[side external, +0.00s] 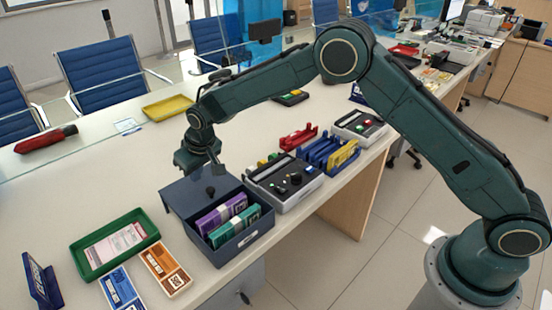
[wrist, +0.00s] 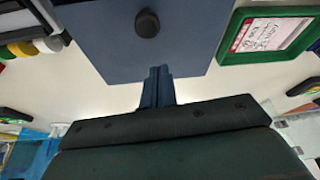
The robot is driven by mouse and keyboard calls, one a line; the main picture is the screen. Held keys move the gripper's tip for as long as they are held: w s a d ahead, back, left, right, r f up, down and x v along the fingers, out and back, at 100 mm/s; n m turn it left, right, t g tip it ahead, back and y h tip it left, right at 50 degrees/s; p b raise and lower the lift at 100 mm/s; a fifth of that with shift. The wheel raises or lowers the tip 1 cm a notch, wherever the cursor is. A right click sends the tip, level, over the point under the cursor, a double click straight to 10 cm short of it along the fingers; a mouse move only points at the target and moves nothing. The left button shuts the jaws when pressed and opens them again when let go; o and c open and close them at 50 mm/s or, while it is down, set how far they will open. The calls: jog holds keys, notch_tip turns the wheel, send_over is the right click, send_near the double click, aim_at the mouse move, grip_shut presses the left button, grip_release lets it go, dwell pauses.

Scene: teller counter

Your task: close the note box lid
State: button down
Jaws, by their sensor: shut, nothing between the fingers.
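The note box (side external: 243,246) is a dark blue box near the counter's front edge. A purple note bundle (side external: 221,214) and a green note bundle (side external: 235,228) show inside it. Its lid (side external: 183,197) stands open at the back, tilted, with a black knob (side external: 210,190). In the wrist view the lid (wrist: 110,45) fills the upper middle, with its knob (wrist: 147,23). My gripper (side external: 217,168) is shut and empty, close to the lid's upper edge. In the wrist view its fingertips (wrist: 157,72) overlap that edge; I cannot tell whether they touch it.
A green tray (side external: 77,255) with papers lies left of the box, with orange (side external: 165,268) and blue (side external: 121,290) cards nearby. A grey device (side external: 285,180) stands close on the right, then blue racks (side external: 325,155). A clear screen runs behind. Counter behind the lid is mostly free.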

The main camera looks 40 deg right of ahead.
aim_at(203, 192)
jog(key=shift+s+d+f, duration=0.1)
jog(key=shift+s, duration=0.65)
jog(key=shift+s+d+f, duration=0.1)
jog(key=shift+s, duration=0.6)
jog(key=shift+s, duration=0.1)
jog(key=s, duration=1.3)
jog(key=shift+f, duration=0.1)
jog(key=shift+w, duration=0.15)
notch_tip(203, 192, up, 10)
jog(key=shift+w, duration=0.3)
dwell(0.4)
